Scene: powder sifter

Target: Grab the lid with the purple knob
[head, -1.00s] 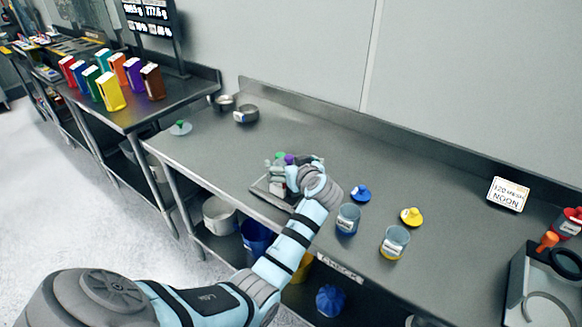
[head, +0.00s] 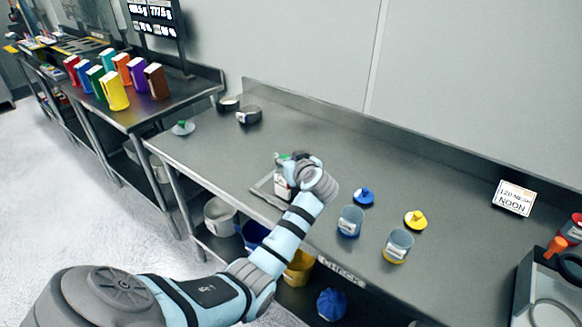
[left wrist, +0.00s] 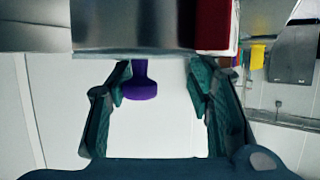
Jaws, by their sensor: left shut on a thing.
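The purple knob (left wrist: 140,82) of the lid shows in the left wrist view, between my left gripper's fingers and close against the finger at the left of the picture. My left gripper (left wrist: 161,78) is closed on the lid, though a gap shows beside the other finger. In the head view my left gripper (head: 296,160) is over the small tray at the middle of the table and hides the knob. The rest of the lid is not clearly visible. My right gripper is not in view.
A white-labelled container (head: 282,184) stands by the tray (head: 262,190), beside my left gripper. To the right are a blue-knobbed lid (head: 364,196), a yellow-knobbed lid (head: 415,220) and two jars (head: 350,221). A green-knobbed lid (head: 183,127) lies at the far left.

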